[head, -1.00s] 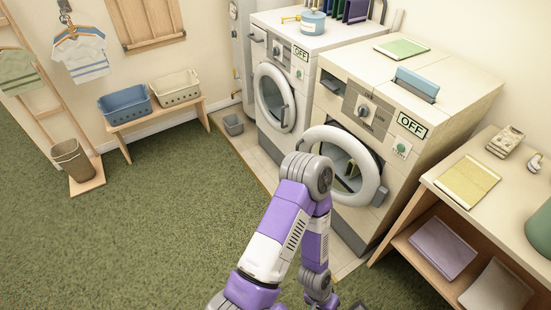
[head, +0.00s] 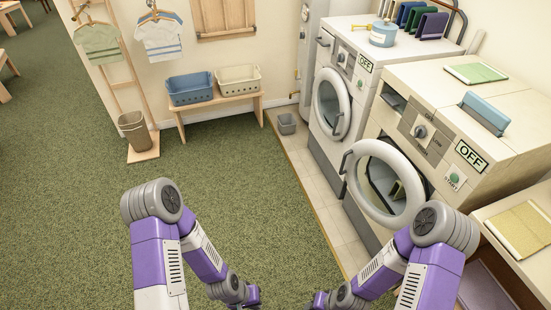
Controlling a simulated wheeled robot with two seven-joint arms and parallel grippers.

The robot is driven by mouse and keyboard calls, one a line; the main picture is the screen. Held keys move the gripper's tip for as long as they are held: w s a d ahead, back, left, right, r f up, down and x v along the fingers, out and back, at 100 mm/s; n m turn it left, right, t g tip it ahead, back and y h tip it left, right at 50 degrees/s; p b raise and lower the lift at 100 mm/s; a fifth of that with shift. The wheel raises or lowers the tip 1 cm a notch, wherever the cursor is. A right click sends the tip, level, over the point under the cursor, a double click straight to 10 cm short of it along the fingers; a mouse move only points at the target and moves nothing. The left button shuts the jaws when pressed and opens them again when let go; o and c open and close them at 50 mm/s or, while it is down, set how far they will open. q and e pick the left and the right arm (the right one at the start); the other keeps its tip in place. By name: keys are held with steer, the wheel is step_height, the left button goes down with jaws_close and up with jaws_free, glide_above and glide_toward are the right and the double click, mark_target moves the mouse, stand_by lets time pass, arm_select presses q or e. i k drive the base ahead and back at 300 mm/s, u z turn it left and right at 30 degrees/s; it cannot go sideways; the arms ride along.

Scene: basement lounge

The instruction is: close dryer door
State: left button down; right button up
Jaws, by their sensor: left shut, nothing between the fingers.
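The dryer (head: 425,128) is the nearer white front-loading machine at right, with an OFF display. Its round door (head: 360,197), a thick white ring with a handle on its left side, stands away from the front. The dark drum opening shows behind and through it. My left gripper (head: 250,299) is low at the bottom centre, shut and empty, well apart from the door. My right gripper (head: 318,301) is at the bottom edge, mostly cut off; its fingers cannot be made out. My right arm's elbow is in front of the dryer's lower right in the picture.
Another machine (head: 325,140) with its round door shut stands beyond the dryer. A small grey bin (head: 287,123) is on the tiled strip. A wooden shelf unit (head: 498,226) stands at right. Green carpet (head: 235,190) at left and centre is clear.

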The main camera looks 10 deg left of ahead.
mark_target(412, 185)
steer(key=u, duration=0.3)
steer(key=i, duration=1.55)
steer(key=z, duration=1.85)
